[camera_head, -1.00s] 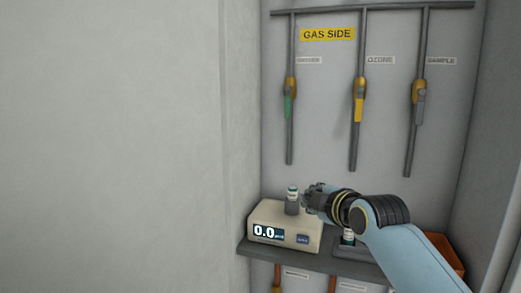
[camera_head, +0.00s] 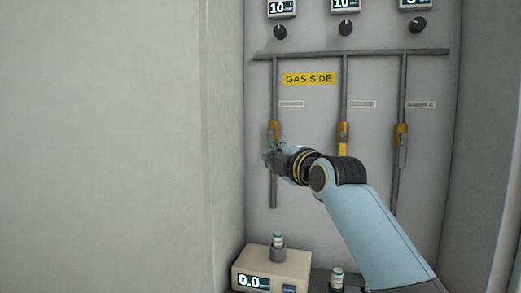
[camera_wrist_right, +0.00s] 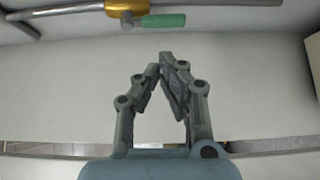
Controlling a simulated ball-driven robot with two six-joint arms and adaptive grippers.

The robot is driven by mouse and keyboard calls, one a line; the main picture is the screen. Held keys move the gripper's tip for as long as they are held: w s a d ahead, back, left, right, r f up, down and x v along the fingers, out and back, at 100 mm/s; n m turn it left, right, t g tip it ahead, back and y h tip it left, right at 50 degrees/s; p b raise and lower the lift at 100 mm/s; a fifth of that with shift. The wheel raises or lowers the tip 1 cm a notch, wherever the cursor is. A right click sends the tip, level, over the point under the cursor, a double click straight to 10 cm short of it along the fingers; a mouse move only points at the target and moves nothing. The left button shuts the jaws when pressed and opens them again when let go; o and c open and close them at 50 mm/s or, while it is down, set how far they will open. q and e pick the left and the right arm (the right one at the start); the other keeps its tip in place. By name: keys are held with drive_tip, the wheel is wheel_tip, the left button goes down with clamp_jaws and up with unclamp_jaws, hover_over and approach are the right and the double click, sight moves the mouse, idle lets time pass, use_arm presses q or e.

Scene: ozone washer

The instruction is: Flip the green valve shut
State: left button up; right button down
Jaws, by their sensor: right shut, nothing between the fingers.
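The green valve (camera_head: 273,128) sits on the left vertical pipe of the gas panel. Its yellow body shows in the head view, and its handle is largely hidden behind my right gripper (camera_head: 267,156). In the right wrist view the green handle (camera_wrist_right: 163,20) runs roughly along the pipe, beside the yellow body (camera_wrist_right: 124,8). My right gripper (camera_wrist_right: 160,65) is shut and empty, its fingertips meeting just short of the handle in that picture. I cannot tell whether they touch it. My left gripper is not in view.
Two similar valves, one with a yellow handle (camera_head: 343,140) and one with a grey handle (camera_head: 402,145), are on pipes to the right. Below stands a meter (camera_head: 269,265) reading 0.0 with a vial (camera_head: 278,241) on top. Dials and displays line the panel above.

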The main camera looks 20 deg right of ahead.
drive_tip(key=w+p, duration=0.1)
drive_tip(key=w, duration=0.7)
drive_tip(key=shift+a, duration=0.35)
drive_tip(key=shift+d, duration=0.15)
